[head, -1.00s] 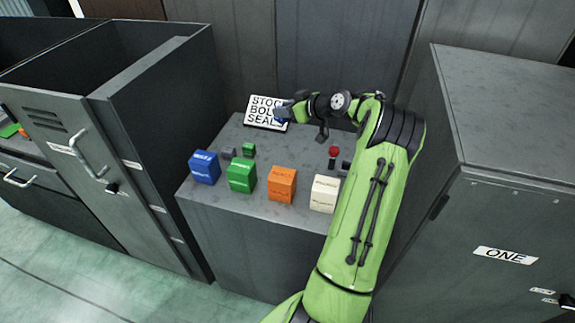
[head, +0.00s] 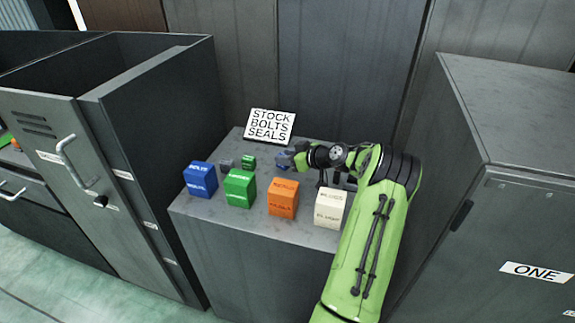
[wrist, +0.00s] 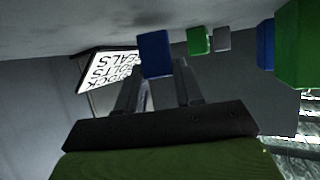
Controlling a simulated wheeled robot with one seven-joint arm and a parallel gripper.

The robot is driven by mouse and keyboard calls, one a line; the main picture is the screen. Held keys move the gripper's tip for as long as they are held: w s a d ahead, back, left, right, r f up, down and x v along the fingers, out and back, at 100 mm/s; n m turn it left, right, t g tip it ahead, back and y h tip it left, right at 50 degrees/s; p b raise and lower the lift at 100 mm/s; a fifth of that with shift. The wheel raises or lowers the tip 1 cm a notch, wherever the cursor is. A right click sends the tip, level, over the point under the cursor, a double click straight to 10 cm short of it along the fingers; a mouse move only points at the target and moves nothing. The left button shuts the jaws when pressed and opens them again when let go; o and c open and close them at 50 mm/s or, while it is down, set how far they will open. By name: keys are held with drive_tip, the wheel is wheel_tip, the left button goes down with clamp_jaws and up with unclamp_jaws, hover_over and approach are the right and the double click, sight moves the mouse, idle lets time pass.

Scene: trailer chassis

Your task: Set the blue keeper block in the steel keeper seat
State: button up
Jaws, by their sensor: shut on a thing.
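A small blue keeper block (wrist: 155,53) is between the fingertips of my gripper (wrist: 160,70) in the wrist view. In the head view the block (head: 283,159) is a small blue shape at the end of my gripper (head: 291,157), over the back middle of the grey bench. The fingers are shut on the block. I cannot tell whether the block touches the bench top. I cannot make out the steel keeper seat in either view.
The grey bench (head: 222,212) holds a small green block (head: 248,162), a small grey block (head: 227,165), larger blue (head: 200,180), green (head: 240,188), orange (head: 284,198) and white (head: 330,208) boxes. A sign (head: 270,126) stands behind. Cabinets flank the bench.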

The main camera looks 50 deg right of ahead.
drive_tip(key=shift+f, duration=0.65)
drive_tip(key=shift+r, duration=0.1)
drive_tip(key=o, duration=1.1)
